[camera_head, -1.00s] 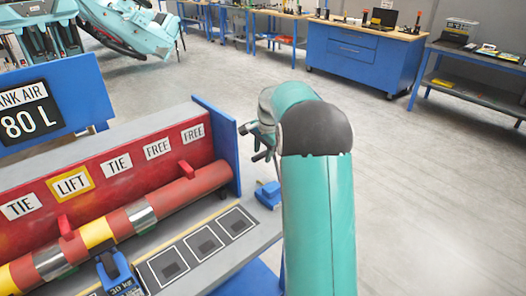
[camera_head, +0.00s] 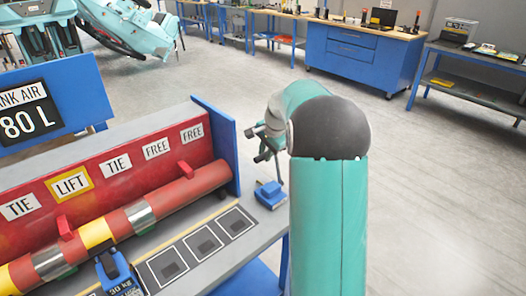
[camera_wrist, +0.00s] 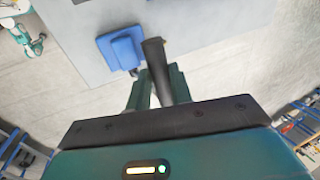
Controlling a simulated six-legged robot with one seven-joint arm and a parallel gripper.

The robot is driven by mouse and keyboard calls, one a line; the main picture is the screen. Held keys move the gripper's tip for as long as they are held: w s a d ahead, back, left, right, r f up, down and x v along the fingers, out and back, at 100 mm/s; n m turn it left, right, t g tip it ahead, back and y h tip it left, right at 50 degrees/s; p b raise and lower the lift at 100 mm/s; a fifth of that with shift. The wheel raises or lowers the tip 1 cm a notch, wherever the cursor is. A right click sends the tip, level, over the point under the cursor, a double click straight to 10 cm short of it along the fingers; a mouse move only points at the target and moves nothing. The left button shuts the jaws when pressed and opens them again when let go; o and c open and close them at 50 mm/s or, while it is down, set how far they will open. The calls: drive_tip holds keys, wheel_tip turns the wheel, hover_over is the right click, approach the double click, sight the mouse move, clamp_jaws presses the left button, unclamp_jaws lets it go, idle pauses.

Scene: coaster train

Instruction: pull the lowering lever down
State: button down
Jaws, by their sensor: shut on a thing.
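A dark bar (camera_wrist: 155,60), which looks like the lever, runs between the fingers of my gripper (camera_wrist: 158,88) in the wrist view. The fingers are shut on it, and its upper end sticks out beyond them. Its base is hidden.
A blue block (camera_head: 270,194) sits on the grey bench's right corner, and shows beside the bar in the wrist view (camera_wrist: 121,49). A red pipe (camera_head: 185,190) runs below labels reading TIE, LIFT and FREE. A blue end plate (camera_head: 220,145) stands nearby. Floor to the right is clear.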

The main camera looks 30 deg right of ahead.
drive_tip(key=s+d+f+t, duration=0.1)
drive_tip(key=s+f, duration=0.1)
drive_tip(key=s, duration=0.8)
drive_tip(key=shift+s+d+t, duration=0.25)
drive_tip(key=shift+t, duration=0.05)
drive_tip(key=c, duration=1.3)
unclamp_jaws()
drive_tip(key=shift+s, duration=0.1)
drive_tip(key=shift+c, duration=0.2)
drive_tip(key=shift+o, duration=0.4)
drive_tip(key=shift+r, duration=0.15)
drive_tip(key=v, duration=1.3)
drive_tip(key=shift+r, duration=0.3)
